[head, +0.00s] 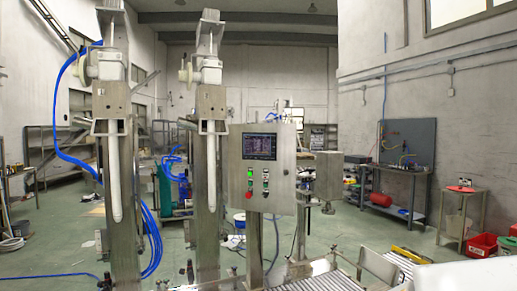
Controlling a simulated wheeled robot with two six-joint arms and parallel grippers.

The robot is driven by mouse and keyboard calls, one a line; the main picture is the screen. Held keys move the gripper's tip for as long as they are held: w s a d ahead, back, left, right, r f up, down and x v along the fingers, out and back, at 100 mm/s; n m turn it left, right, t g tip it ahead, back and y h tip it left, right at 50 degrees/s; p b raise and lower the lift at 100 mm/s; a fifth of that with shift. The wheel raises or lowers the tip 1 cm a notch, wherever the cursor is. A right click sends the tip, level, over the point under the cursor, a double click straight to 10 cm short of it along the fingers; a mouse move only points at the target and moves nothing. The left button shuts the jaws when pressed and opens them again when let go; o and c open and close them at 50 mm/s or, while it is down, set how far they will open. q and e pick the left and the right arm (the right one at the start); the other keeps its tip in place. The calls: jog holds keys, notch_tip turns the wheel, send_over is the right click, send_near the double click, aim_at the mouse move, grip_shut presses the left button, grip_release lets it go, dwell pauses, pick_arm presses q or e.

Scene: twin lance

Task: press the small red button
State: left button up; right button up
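A steel control box (286,151) stands a little right of the middle of the head view, facing me. Its upper part has a dark screen (260,146). Below the screen are two short columns of small controls. The left column has a lit green one (250,173) at the top and a red button (249,195) at the bottom. The right column has a small green one (265,174) at the top. The controls between and below these are too small to tell apart clearly. Neither of my grippers is in view.
Two tall steel columns with white lances (114,172) (211,170) stand left of the box. A roller conveyor (310,280) runs along the bottom. A small table (461,189), red bins (482,245) and a workbench (400,171) are at the right. Green floor lies between.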

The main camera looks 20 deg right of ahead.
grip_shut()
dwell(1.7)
